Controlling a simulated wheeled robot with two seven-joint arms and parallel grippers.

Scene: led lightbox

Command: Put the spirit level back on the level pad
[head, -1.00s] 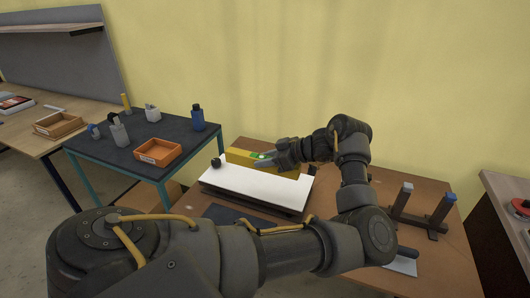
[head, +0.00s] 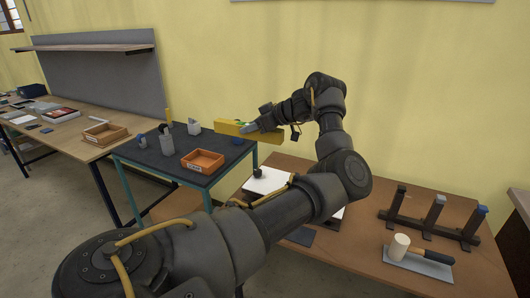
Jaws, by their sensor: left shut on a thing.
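The yellow spirit level (head: 228,127), a long bar with a small green vial, is held roughly level in the air. The level hangs above the gap between the dark-topped table and the brown table, in front of the yellow wall. It covers part of a blue bottle behind it. A dark flat pad (head: 301,236) lies at the front of the brown table; I cannot tell whether it is the level pad. My right gripper is out of view.
The white-topped lightbox (head: 265,184) on the brown table (head: 350,262) is largely hidden by my arm. A rack with upright posts (head: 433,214) and a mallet (head: 401,246) are at the right. An orange tray (head: 203,160) stands on the dark-topped table (head: 160,160).

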